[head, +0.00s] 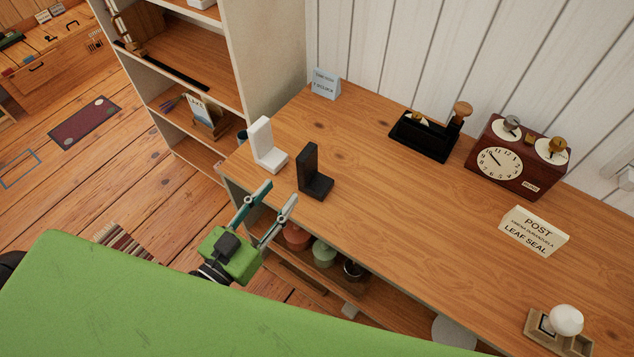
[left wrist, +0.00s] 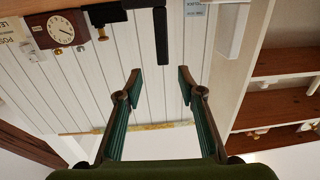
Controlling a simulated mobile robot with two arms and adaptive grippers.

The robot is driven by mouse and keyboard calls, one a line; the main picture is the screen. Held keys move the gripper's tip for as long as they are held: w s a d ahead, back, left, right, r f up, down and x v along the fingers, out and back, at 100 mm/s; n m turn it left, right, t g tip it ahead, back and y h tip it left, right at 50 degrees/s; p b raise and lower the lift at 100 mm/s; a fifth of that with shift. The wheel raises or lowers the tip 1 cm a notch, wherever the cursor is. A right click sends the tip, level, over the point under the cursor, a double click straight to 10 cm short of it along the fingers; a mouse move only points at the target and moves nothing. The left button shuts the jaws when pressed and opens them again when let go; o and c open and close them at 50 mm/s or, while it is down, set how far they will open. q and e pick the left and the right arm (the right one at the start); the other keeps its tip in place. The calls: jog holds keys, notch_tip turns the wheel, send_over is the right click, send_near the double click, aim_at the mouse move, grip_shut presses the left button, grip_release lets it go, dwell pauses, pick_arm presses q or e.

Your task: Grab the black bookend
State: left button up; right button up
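The black bookend (head: 314,174) stands upright on the wooden desk near its left front edge, an L shape with its foot toward the lower right. It also shows in the left wrist view (left wrist: 161,36), upside down and beyond the fingertips. My left gripper (head: 276,193) is open and empty in front of the desk edge, a short way to the left of and nearer than the black bookend, not touching it. Its two fingers also show spread apart in the left wrist view (left wrist: 160,78). A white bookend (head: 266,145) stands just left of the black one. My right gripper is not visible.
On the desk (head: 390,193) are a small sign (head: 325,84), a black tray (head: 424,137), a red clock (head: 513,158), a text block (head: 534,231) and a white-knobbed item (head: 566,321). A shelf unit (head: 268,75) stands left. Pots fill the shelf below the desk.

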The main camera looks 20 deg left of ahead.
pick_arm(q)
jog(key=p, duration=0.1)
send_near(314, 145)
jog(key=shift+w+d+f, duration=0.15)
jog(key=shift+w+f, duration=0.65)
jog(key=shift+w, duration=0.15)
jog(key=shift+w+d, duration=0.1)
jog(key=shift+w, duration=0.55)
jog(key=p+x, duration=0.1)
jog(key=x, duration=0.3)
jog(key=shift+w+d+p, duration=0.1)
jog(key=shift+w+p, duration=0.2)
jog(key=shift+p, duration=0.05)
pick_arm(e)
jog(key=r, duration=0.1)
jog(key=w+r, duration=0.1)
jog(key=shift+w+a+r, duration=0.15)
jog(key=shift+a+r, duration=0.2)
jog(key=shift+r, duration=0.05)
pick_arm(q)
grip_shut()
jog(key=shift+w+r, duration=0.1)
jog(key=shift+r, duration=0.2)
